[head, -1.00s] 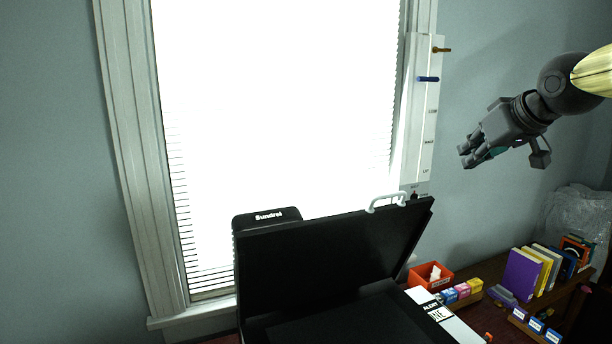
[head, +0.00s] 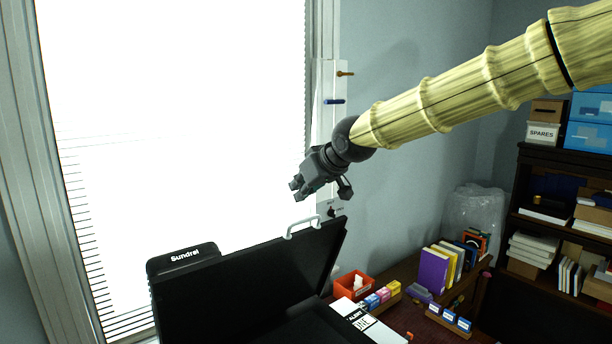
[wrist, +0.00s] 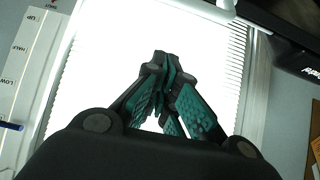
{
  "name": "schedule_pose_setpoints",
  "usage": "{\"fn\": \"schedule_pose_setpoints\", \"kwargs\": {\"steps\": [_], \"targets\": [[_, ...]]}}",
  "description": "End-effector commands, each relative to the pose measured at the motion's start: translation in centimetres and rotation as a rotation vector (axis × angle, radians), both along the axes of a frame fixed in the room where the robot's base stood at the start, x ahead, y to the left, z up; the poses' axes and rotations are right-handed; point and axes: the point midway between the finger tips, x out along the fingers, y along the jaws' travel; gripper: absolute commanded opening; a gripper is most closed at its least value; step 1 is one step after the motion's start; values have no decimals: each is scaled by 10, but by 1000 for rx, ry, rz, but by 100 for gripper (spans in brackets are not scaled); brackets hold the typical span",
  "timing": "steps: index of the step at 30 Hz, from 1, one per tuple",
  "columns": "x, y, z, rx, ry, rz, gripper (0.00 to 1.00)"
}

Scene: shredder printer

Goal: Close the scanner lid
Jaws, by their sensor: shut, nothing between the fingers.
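The scanner lid (head: 250,285) is a large black panel, raised and tilted above the scanner's dark bed (head: 318,326). A white handle (head: 303,228) sits on its top edge near the right corner. My gripper (head: 297,189) is shut and empty, in the air just above and slightly left of the handle, not touching it. In the wrist view, the closed fingers (wrist: 165,75) point toward the bright window, and a black corner with white lettering (wrist: 310,72) shows at the right.
A black block labelled Sundrei (head: 184,256) stands behind the lid. The window (head: 180,120) is behind it. An orange bin (head: 352,285), books (head: 434,270) and shelves (head: 520,230) stand to the right.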

Motion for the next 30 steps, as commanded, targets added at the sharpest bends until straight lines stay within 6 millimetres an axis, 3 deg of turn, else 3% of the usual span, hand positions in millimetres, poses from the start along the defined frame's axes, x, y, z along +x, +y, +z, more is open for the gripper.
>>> {"fn": "schedule_pose_setpoints", "kwargs": {"steps": [6,16,30], "targets": [[13,10,-14,-2,2,1,0],[-10,-7,-30,-2,1,1,0],[-14,-6,-35,-1,0,1,0]]}}
